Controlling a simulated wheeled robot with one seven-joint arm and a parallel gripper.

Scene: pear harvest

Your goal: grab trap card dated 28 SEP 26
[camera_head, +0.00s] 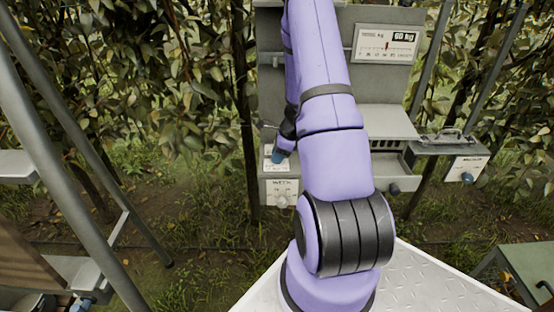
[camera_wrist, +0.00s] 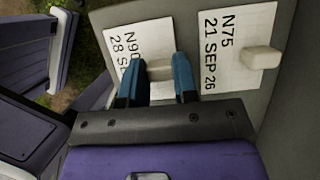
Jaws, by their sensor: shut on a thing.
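In the wrist view a white card (camera_wrist: 118,38) reads "N90" and "28 SE", the rest of its date being covered by my gripper (camera_wrist: 160,78). The blue fingertips are shut on the pale block-shaped knob (camera_wrist: 160,68) at this card, one on each side. A second white card (camera_wrist: 222,40), reading "N75 21 SEP 26", is just to the right with its own pale knob (camera_wrist: 262,57). Both cards lie against a grey panel. In the head view my gripper (camera_head: 278,156) is at the left side of the grey station, mostly hidden by my arm.
A "WEEK" dial plate (camera_head: 281,192) is below my gripper, and another knobbed plate (camera_head: 467,170) is at right. A ladder (camera_head: 62,110) stands at left. A green table (camera_head: 528,268) is at lower right.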

